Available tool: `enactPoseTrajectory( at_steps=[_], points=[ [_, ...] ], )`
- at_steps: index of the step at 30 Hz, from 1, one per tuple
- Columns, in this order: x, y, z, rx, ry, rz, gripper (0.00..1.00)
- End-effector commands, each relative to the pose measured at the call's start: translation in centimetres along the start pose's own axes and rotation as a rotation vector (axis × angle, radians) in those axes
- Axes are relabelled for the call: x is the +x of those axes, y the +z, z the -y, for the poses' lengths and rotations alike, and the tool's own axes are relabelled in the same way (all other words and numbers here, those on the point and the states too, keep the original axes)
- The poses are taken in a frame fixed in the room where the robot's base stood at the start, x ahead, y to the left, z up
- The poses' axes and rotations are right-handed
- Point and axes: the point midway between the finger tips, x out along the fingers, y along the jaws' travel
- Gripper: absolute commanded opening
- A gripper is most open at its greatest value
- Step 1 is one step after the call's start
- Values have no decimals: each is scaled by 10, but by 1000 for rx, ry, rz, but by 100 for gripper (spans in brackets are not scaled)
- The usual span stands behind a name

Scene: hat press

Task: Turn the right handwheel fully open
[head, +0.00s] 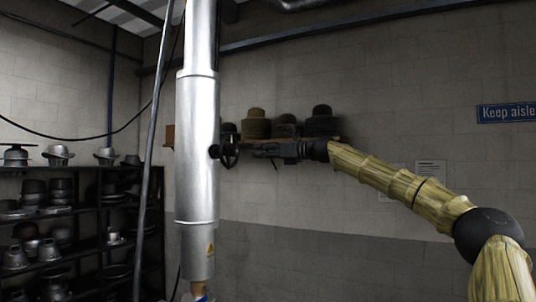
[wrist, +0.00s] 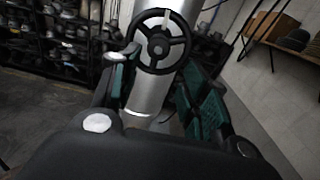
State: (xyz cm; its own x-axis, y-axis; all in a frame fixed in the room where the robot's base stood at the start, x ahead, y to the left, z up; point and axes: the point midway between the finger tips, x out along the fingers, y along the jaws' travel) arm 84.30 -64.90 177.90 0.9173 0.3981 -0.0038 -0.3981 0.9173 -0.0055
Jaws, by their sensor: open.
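A black handwheel (head: 230,152) is mounted on the right side of a silver vertical cylinder (head: 197,140). In the wrist view the handwheel (wrist: 160,42) faces me, with a round rim, several spokes and a dark hub. One spoke, near the top, looks pale. My gripper (head: 256,150) comes in from the right, level with the handwheel and close to it. In the wrist view my gripper (wrist: 163,78) is open, with its green-padded fingers to either side below the wheel. Nothing is between the fingers. I cannot tell whether a finger touches the rim.
A wall shelf with dark hats (head: 257,124) is behind my gripper. A black rack (head: 75,225) full of metal hat forms stands at the left. A grey pipe (head: 154,130) runs beside the cylinder. A blue sign (head: 507,113) hangs on the right wall.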

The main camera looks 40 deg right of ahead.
Motion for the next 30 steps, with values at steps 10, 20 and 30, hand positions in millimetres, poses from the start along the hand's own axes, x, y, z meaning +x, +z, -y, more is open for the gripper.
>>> enactPoseTrajectory(
  at_steps=[10,20,30],
  points=[
    [-17,-1,1,0,0,1,46],
    [-19,-1,1,1,0,0,46],
    [-18,0,-1,-1,0,-1,46]
  ],
)
